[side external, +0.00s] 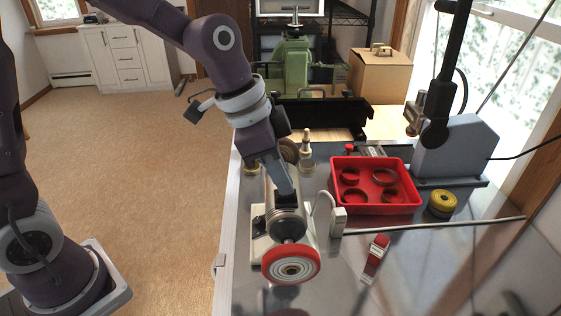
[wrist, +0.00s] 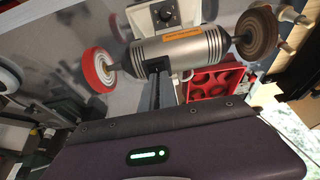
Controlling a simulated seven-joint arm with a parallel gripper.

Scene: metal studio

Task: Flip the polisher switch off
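The polisher (side external: 287,222) stands on the bench with a silver motor body, a red buffing wheel (side external: 291,264) in front and a brown wheel (side external: 289,150) behind. In the wrist view the motor (wrist: 181,50) lies across the upper middle, with the red wheel (wrist: 98,70) at left and the brown wheel (wrist: 257,32) at right. My gripper (side external: 287,194) points down just above or against the motor; contact is unclear. Its fingers (wrist: 162,88) look together and empty. The switch's setting is too small to read.
A red tray (side external: 374,211) of rings stands right of the polisher. A yellow roll (side external: 442,204), a grey machine (side external: 458,148) and a small red tool (side external: 376,256) are also on the bench. A white box (side external: 338,221) stands close beside the polisher. The bench front right is clear.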

